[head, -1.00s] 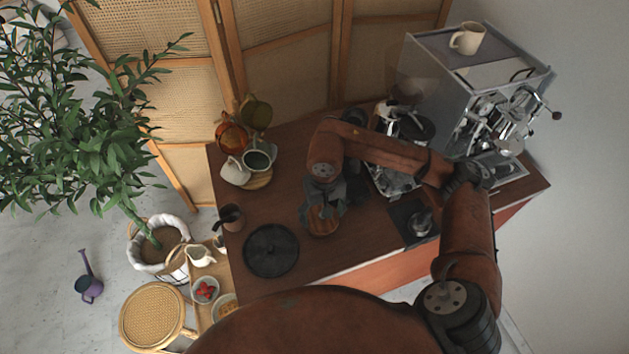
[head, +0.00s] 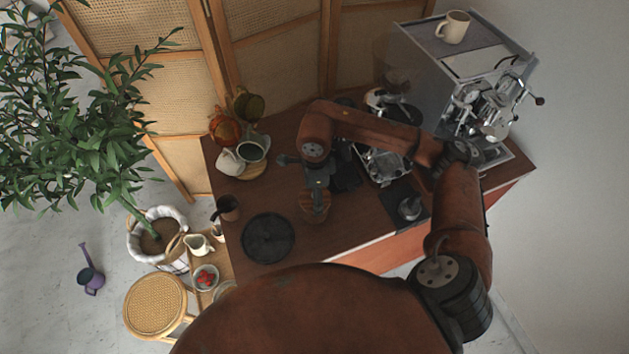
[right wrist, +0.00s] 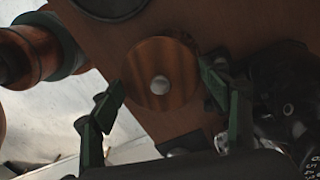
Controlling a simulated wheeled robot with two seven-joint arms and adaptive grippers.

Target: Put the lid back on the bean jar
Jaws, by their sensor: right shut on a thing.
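The round wooden lid (right wrist: 157,55) with a small metal knob shows between the fingers of my right gripper (right wrist: 162,84) in the right wrist view. The two green-padded fingers lie on opposite sides of its rim, and the gripper is shut on it. In the head view my right gripper (head: 317,188) points down over the wooden lid (head: 314,208), above the dark wood counter. The bean jar cannot be made out; the lid and gripper may hide it, and I cannot tell whether the lid touches it. My left gripper is not in view.
A black round mat (head: 268,252) lies left of the lid, with a brown cup (head: 228,207) behind it. Cups on a wooden board (head: 252,172) stand at the back left. The espresso machine (head: 440,85) and a tamper (head: 410,208) are to the right.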

